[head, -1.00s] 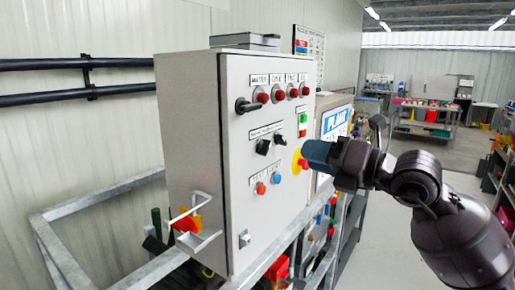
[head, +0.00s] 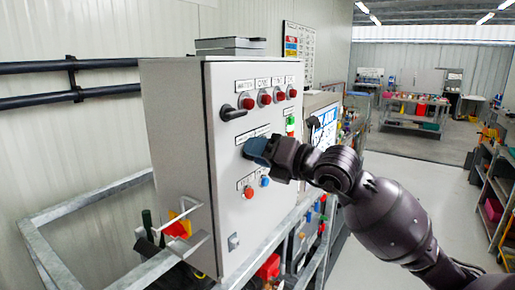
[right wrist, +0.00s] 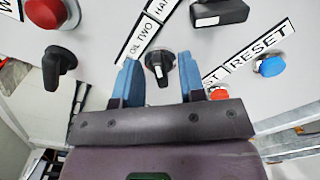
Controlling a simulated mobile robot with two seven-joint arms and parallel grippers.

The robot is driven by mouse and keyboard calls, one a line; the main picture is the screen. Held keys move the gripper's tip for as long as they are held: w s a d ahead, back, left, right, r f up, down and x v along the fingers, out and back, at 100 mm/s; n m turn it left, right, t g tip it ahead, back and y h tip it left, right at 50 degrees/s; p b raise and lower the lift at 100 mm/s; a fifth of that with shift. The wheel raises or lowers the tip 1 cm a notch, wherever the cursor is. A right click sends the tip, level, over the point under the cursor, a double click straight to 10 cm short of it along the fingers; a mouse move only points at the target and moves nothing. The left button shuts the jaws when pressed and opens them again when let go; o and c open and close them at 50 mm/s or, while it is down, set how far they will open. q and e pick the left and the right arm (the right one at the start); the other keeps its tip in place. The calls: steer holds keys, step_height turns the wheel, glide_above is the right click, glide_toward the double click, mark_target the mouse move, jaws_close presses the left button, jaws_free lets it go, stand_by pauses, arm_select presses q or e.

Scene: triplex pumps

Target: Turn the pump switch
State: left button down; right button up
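The grey control cabinet (head: 228,190) stands at left of centre in the head view, with several switches on its front. A black selector knob (right wrist: 159,66) under a label reading "OIL TWO" shows in the right wrist view. My right gripper (right wrist: 160,78) is open, with one blue finger on each side of this knob. I cannot tell whether the fingers touch it. In the head view the right gripper (head: 256,150) is at the panel and hides the selector knobs there. Another black knob (right wrist: 218,12) is at the top of the wrist view. My left gripper is not in view.
Red lamps (head: 265,98) and a black lever switch (head: 234,112) are above the gripper. An orange button (head: 248,191) and a blue button (head: 265,181) are below it. A metal rail frame (head: 95,198) is at left. Open floor (head: 420,160) lies to the right.

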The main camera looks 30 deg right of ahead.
steer(key=shift+w+a, duration=0.1)
steer(key=shift+w, duration=0.1)
jaws_close()
stand_by(0.3)
steer(key=n+b, duration=0.9)
steer(key=shift+s+a, duration=0.1)
steer(key=shift+a, duration=0.05)
stand_by(0.5)
